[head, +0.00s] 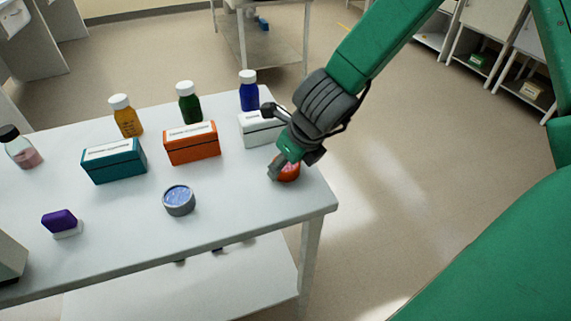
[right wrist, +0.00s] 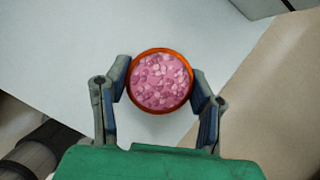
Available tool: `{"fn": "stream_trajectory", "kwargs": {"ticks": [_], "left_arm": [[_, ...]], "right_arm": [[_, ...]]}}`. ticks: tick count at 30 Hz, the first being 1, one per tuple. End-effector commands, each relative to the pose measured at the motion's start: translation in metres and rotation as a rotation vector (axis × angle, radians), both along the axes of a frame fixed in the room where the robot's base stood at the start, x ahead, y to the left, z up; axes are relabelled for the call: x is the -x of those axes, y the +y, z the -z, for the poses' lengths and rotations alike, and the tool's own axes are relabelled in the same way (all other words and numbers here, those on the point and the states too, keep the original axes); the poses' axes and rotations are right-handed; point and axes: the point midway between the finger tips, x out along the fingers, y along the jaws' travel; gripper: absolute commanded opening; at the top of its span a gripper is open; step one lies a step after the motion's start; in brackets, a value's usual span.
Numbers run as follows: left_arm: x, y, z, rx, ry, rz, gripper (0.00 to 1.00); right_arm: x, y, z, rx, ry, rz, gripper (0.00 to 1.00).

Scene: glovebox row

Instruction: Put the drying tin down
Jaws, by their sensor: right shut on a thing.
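A round orange tin with pink granules (right wrist: 160,80) is between the two fingers of my right gripper (right wrist: 161,90) in the right wrist view. The fingers press on its left and right sides. In the head view the orange tin (head: 290,172) shows partly behind my right gripper (head: 279,168), at the right end of the white table (head: 240,205). I cannot tell whether its base touches the table top. A second round tin, grey with blue granules (head: 179,199), stands near the table's front edge. My left gripper is not in view.
A white box (head: 258,131) is just behind my right gripper. An orange box (head: 191,144) and a teal box (head: 113,160) stand to the left, with several capped bottles behind. A purple block (head: 60,220) is at the left. The front right table top is clear.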

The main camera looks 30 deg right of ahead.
Motion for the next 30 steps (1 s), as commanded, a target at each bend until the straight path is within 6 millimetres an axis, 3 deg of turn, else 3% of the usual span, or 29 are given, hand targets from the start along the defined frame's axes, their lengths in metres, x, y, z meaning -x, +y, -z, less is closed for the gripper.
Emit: {"fn": "stream_trajectory", "kwargs": {"ticks": [3,4,5,17,30], "left_arm": [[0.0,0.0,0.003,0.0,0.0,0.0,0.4],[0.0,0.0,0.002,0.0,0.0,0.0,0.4],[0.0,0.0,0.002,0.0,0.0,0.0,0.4],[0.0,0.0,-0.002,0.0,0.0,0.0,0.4],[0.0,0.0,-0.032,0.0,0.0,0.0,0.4]], "right_arm": [[0.0,0.0,0.004,0.0,0.0,0.0,0.19],[0.0,0.0,0.003,0.0,0.001,0.0,0.6],[0.0,0.0,0.003,0.0,0.001,0.0,0.7],[0.0,0.001,-0.003,0.002,0.0,-0.001,0.7],[0.032,-0.006,-0.084,0.001,-0.002,-0.001,0.7]]}}
